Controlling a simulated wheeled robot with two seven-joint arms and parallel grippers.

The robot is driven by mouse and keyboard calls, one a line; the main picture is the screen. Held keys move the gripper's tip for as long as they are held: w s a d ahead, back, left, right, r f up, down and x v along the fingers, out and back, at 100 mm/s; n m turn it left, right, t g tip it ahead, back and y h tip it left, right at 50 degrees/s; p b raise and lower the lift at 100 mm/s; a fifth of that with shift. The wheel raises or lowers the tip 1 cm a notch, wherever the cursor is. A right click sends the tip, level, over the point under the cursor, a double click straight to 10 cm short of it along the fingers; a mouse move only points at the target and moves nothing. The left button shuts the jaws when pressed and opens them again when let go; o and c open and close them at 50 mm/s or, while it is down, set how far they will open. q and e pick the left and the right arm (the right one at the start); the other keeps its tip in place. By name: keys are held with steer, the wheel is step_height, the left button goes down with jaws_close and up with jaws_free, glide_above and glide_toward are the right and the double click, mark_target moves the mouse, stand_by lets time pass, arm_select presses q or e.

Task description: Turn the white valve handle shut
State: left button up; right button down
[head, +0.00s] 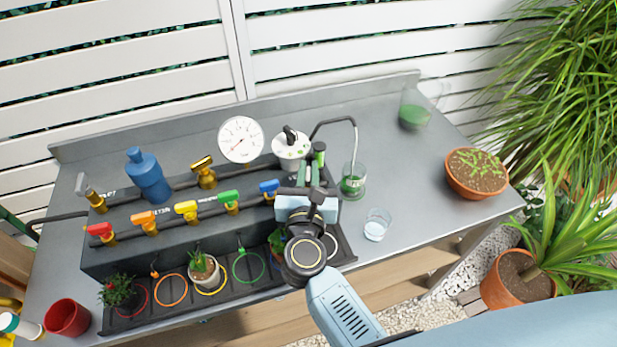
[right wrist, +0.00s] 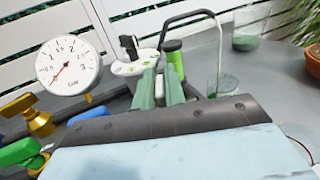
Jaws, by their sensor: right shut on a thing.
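My right gripper (head: 309,172) is at the right end of the row of coloured valves, beside the blue handle (head: 269,187). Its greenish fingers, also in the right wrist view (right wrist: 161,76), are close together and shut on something. My left gripper is not in view.
The red (head: 100,229), orange (head: 144,217), yellow (head: 186,207) and green (head: 229,196) handles lie to the left. A pressure gauge (head: 240,139) and white dial (head: 291,145) stand behind. A beaker (head: 354,181) and glass (head: 376,225) stand right; the table beyond is mostly clear.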

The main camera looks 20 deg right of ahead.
steer(key=shift+f+m+g+h+b, duration=0.1)
steer(key=shift+m+g+h+b, duration=0.5)
steer(key=shift+m+h+b, duration=0.55)
steer(key=shift+n, duration=0.25)
steer(key=c, duration=1.5)
jaws_free()
steer(key=shift+o, duration=0.2)
